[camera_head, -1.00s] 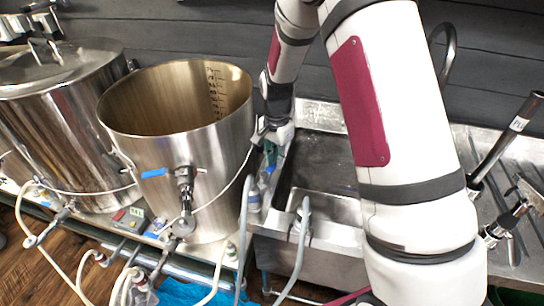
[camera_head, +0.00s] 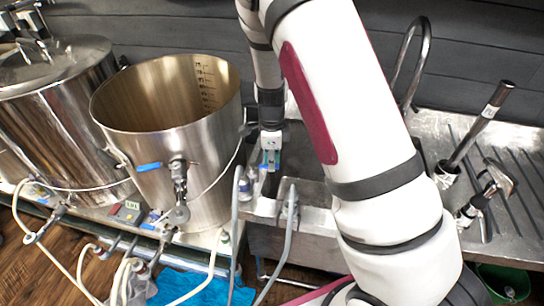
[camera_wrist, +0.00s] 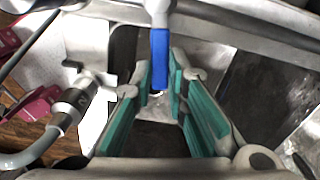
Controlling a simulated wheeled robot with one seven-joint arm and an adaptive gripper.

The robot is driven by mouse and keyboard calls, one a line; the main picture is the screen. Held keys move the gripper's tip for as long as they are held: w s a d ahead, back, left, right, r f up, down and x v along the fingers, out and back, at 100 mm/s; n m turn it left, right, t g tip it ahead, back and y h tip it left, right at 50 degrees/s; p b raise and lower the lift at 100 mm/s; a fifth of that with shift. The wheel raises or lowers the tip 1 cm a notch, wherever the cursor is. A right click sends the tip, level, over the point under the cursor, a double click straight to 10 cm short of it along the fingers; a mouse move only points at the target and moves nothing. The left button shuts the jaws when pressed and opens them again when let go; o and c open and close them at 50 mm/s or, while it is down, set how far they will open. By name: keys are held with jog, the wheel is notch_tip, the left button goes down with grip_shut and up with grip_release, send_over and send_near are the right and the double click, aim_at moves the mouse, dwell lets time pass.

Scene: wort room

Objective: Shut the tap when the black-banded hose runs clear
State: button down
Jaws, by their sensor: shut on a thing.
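My gripper (camera_head: 270,160) is at the left edge of the sink, just right of the open steel kettle. In the wrist view its green-padded fingers (camera_wrist: 162,82) close on a blue handle (camera_wrist: 159,48), which I take for the tap's lever. The handle lies in line between the fingers, on a pale metal stem.
The open kettle (camera_head: 205,170) with a blue-handled valve (camera_head: 148,167) stands close at left, a lidded kettle (camera_head: 60,110) beyond it. The sink (camera_head: 310,195) is partly hidden by my arm. A curved faucet (camera_head: 424,50) and a black-topped tube (camera_head: 480,125) stand at right.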

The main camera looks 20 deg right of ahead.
jog(key=shift+s+a+m+p, duration=0.35)
jog(key=shift+s+m, duration=0.15)
jog(key=shift+m, duration=0.6)
jog(key=c, duration=1.6)
grip_release()
jog(key=shift+r, duration=0.1)
notch_tip(320, 180, up, 12)
jog(key=shift+f, duration=0.1)
jog(key=shift+s, duration=0.1)
